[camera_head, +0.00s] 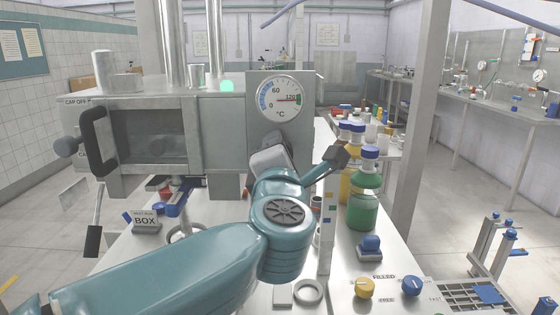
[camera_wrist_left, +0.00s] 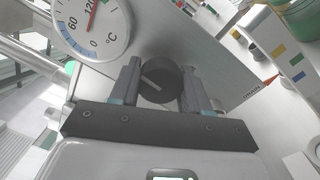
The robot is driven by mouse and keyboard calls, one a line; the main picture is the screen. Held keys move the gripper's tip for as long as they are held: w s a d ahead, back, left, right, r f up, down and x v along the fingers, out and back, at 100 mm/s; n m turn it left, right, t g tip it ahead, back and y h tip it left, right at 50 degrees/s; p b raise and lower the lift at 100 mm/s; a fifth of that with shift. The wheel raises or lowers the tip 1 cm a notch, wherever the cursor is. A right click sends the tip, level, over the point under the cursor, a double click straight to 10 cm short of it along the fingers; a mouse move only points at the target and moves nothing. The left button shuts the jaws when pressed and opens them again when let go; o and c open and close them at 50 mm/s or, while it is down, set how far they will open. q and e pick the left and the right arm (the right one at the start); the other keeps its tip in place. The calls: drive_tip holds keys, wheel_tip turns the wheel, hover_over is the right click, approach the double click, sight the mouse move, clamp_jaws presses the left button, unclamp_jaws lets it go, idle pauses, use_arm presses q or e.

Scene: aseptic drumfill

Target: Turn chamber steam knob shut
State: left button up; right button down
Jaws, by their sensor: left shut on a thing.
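The chamber steam knob (camera_wrist_left: 160,80) is a dark round knob with a pale line across its face, on a grey panel below the dial in the left wrist view. My left gripper (camera_wrist_left: 161,84) has one finger on each side of the knob and is shut on it. In the head view my teal left arm reaches to the panel under the temperature dial (camera_head: 280,98); the knob and fingertips are hidden behind the wrist. The dial's red needle points near 120 °C. It also shows in the left wrist view (camera_wrist_left: 92,25). My right gripper is not in view.
A chamber with a black handle (camera_head: 99,140) stands left of the dial. Green (camera_head: 364,200) and amber bottles stand right of my wrist. Yellow (camera_head: 364,288) and blue (camera_head: 412,286) knobs sit at the front right of the bench.

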use_arm(q)
drive_tip(key=shift+n, duration=0.5)
drive_tip(key=o, duration=1)
drive_tip(key=shift+o, duration=0.2)
drive_tip(key=shift+a, duration=0.1)
